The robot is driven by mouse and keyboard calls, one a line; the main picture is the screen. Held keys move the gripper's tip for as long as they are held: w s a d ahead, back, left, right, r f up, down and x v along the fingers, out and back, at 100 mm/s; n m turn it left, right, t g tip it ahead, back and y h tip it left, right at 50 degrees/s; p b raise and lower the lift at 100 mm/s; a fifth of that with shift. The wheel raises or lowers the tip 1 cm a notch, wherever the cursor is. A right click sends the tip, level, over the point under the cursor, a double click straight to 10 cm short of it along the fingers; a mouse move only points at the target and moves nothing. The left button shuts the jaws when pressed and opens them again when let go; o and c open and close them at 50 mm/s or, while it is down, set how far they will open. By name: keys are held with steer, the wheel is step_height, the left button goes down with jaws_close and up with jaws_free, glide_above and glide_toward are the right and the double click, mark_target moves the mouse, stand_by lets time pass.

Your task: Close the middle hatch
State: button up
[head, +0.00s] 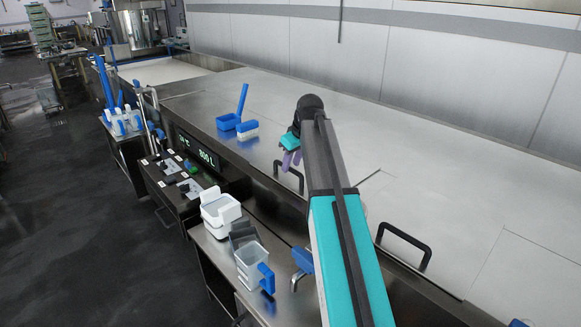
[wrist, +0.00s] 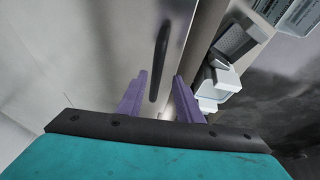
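The long steel vat top (head: 440,150) carries flat pale hatch panels with black bar handles along the near edge. One handle (head: 288,175) is just below my gripper (head: 291,160); another handle (head: 403,243) is farther right, past a panel seam. The panels with these handles look flat; I cannot tell for certain which is the middle hatch. In the wrist view, my gripper (wrist: 160,80) has its two purple fingers apart with nothing held. A black handle (wrist: 160,58) shows ahead between the fingertips; contact cannot be made out. My arm hides part of the vat top.
A blue tray (head: 228,121) and a blue-white brush (head: 247,130) lie on the vat top to the left. White containers (head: 220,210) and a grey-white jug (head: 250,262) stand on the lower shelf. A control box (head: 172,180) stands at the left front. The vat top behind is clear.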

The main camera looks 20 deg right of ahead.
steer(key=b+v, duration=0.1)
steer(key=v, duration=1)
steer(key=shift+s, duration=0.2)
steer(key=shift+a+r, duration=0.1)
steer(key=shift+r, duration=0.1)
